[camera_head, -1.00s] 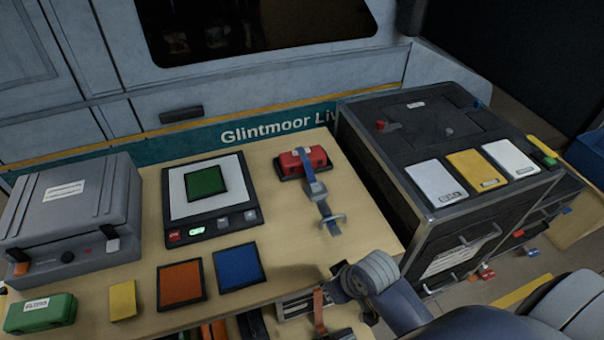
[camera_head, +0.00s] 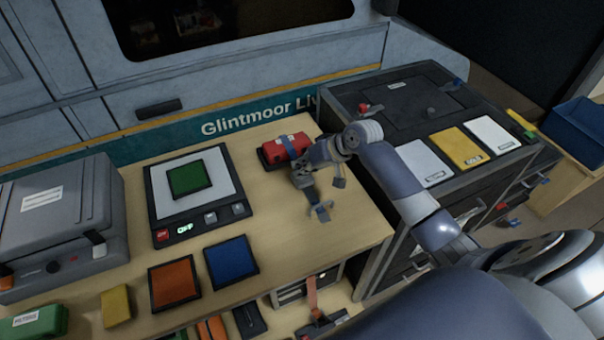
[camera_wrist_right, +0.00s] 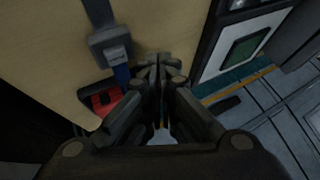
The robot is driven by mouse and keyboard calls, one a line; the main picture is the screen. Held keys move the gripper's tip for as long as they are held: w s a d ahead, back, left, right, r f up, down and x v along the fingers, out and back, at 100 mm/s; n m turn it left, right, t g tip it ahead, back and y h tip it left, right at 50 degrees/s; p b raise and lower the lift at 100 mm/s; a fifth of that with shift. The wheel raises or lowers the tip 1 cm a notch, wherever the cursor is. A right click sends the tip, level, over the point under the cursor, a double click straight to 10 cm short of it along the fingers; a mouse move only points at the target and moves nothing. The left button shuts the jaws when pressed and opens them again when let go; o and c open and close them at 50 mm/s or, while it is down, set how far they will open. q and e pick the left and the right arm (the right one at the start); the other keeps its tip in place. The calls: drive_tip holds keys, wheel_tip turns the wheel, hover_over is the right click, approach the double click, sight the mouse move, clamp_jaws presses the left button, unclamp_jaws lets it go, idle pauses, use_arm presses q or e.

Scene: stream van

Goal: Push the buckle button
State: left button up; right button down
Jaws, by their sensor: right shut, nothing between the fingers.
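A red case (camera_head: 283,149) lies near the back of the wooden table, with a blue strap over it. The grey buckle on this strap shows in the right wrist view (camera_wrist_right: 111,44), between two stretches of blue strap. In the head view my gripper largely covers the buckle. A metal strap end (camera_head: 320,211) lies in front of it. My right gripper (camera_head: 299,181) is shut and empty, low over the table by the buckle. In the right wrist view its closed fingertips (camera_wrist_right: 160,66) are beside the buckle, to its right. Contact cannot be told. My left gripper is out of view.
A scale-like device with a green pad (camera_head: 188,180) stands left of the red case. An orange pad (camera_head: 174,286) and a blue pad (camera_head: 231,262) lie in front. A grey case (camera_head: 60,215) is at the left. A dark cabinet (camera_head: 375,95) with white and yellow plates stands right.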

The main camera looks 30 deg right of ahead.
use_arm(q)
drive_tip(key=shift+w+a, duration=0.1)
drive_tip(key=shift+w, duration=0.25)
use_arm(e)
drive_tip(key=w+d+r+m+t, duration=0.1)
drive_tip(key=w+d+r, duration=0.2)
drive_tip(key=w+r, duration=0.1)
drive_tip(key=shift+w+d+r, duration=0.25)
drive_tip(key=shift+w+d, duration=0.05)
drive_tip(key=shift+w, duration=0.1)
wheel_tip(320, 180, down, 7)
drive_tip(key=b, duration=0.7)
drive_tip(key=shift+s+f, duration=0.1)
drive_tip(key=shift+f, duration=0.05)
drive_tip(key=shift+f+b, duration=0.5)
drive_tip(key=shift+f, duration=0.15)
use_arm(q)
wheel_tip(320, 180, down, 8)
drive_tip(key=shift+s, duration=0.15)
use_arm(e)
drive_tip(key=shift+f, duration=0.1)
drive_tip(key=shift+f+y, duration=0.1)
drive_tip(key=shift+y, duration=0.2)
drive_tip(key=shift+f, duration=0.3)
